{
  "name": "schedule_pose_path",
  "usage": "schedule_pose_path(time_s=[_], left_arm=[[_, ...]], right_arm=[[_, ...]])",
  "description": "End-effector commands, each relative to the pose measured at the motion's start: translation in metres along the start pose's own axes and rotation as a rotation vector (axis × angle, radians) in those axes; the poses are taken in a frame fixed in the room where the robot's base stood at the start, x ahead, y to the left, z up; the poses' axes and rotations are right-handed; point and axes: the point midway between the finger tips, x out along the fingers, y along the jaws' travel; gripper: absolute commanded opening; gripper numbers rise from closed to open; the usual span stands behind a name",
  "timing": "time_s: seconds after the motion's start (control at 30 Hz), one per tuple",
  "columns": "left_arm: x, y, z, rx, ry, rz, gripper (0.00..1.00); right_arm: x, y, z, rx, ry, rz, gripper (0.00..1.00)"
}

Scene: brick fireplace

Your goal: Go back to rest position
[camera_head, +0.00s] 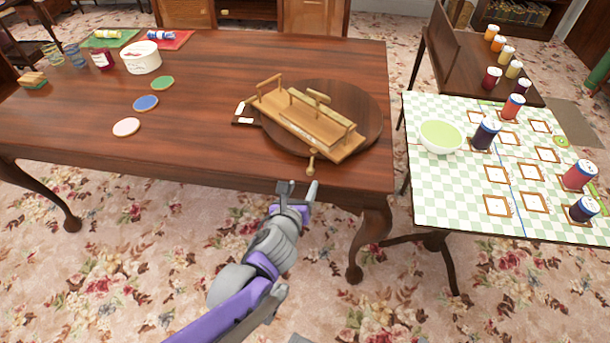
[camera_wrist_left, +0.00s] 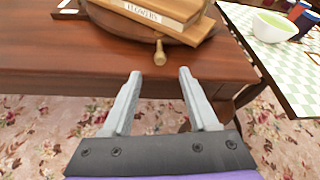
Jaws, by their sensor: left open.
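My left gripper (camera_head: 298,190) is open and empty. It hangs in front of the big wooden table's near edge, close to its right front corner. In the left wrist view both fingers (camera_wrist_left: 158,88) are spread apart with nothing between them. The handle (camera_head: 312,163) belongs to a long wooden rack-like device (camera_head: 335,150) lying on a round dark board (camera_head: 365,105). The fingers look apart from the handle. My right gripper is not in either view.
The dark table (camera_head: 210,110) also holds several coasters, a white tub (camera_head: 141,62) and cups at the back left. A checkered table (camera_head: 440,200) with a green bowl (camera_head: 441,136) and several cans stands at the right. Floral carpet (camera_head: 170,260) lies open in front.

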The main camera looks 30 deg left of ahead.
Motion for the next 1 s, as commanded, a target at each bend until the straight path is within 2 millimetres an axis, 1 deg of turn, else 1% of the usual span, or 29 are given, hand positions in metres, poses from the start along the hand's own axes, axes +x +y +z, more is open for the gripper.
schedule_pose_path(time_s=[0.03, 0.2, 0.77, 0.87, 0.97, 1.0], left_arm=[[-0.008, -0.001, 0.002, 0.0, 0.0, -0.001, 0.59], [-0.019, 0.0, 0.001, 0.001, 0.0, 0.0, 0.59], [-0.02, 0.0, 0.0, -0.005, 0.001, 0.001, 0.59], [-0.023, 0.003, -0.002, -0.085, 0.015, 0.014, 0.59], [-0.029, 0.009, -0.008, -0.303, 0.054, 0.056, 0.59], [-0.033, 0.012, -0.013, -0.43, 0.075, 0.083, 0.59]], right_arm=[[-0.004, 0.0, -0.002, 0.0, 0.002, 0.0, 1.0], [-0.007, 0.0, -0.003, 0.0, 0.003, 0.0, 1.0], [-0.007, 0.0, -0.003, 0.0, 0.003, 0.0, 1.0], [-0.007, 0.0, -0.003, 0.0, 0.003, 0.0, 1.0], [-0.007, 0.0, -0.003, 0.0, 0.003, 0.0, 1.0], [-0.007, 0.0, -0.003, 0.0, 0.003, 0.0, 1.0]])
